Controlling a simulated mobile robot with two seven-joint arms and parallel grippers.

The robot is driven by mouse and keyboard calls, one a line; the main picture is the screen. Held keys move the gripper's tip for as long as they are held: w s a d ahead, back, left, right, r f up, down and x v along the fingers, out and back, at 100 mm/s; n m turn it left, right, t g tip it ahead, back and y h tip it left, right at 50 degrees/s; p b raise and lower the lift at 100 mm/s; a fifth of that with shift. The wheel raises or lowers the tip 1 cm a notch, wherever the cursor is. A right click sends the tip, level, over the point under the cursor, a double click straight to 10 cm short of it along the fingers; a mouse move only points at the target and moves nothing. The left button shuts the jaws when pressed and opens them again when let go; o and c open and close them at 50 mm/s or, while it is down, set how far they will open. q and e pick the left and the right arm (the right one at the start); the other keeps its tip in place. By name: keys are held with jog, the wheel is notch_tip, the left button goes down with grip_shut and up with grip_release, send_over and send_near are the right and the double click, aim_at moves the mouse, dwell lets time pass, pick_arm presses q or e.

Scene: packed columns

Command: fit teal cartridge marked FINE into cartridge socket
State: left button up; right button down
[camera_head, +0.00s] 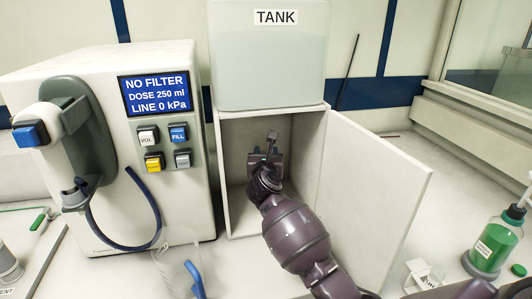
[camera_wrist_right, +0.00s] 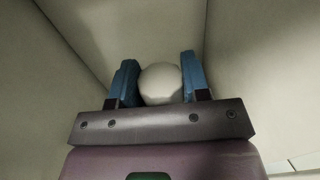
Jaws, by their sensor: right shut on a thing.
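My right gripper (camera_head: 266,158) reaches into the open cabinet (camera_head: 226,190) under the tank. In the right wrist view its blue fingers (camera_wrist_right: 160,82) are shut on a pale round thing (camera_wrist_right: 160,84), seen end-on. No teal colour or FINE mark shows on it, so I cannot tell from its look whether it is the cartridge. The cartridge socket cannot be made out; my arm and gripper hide part of the cabinet's inside. My left gripper is not in view.
The cabinet door (camera_head: 370,185) stands open to the right of my arm. The tank (camera_head: 268,55) sits on top. A dispenser with a screen (camera_head: 156,92) reading NO FILTER stands left. A clear jug (camera_head: 172,262) is in front. A green bottle (camera_head: 492,245) stands right.

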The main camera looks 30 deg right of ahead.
jog(key=shift+f+b, duration=0.45)
jog(key=shift+f, duration=0.4)
jog(key=shift+f+b, duration=0.7)
jog(key=shift+f, duration=0.45)
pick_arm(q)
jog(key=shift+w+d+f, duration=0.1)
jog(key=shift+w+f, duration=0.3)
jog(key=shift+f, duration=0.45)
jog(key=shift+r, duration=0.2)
pick_arm(e)
jog(key=shift+r, duration=0.1)
pick_arm(q)
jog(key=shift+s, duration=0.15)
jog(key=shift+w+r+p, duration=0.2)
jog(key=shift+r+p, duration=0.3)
jog(key=shift+p, duration=0.15)
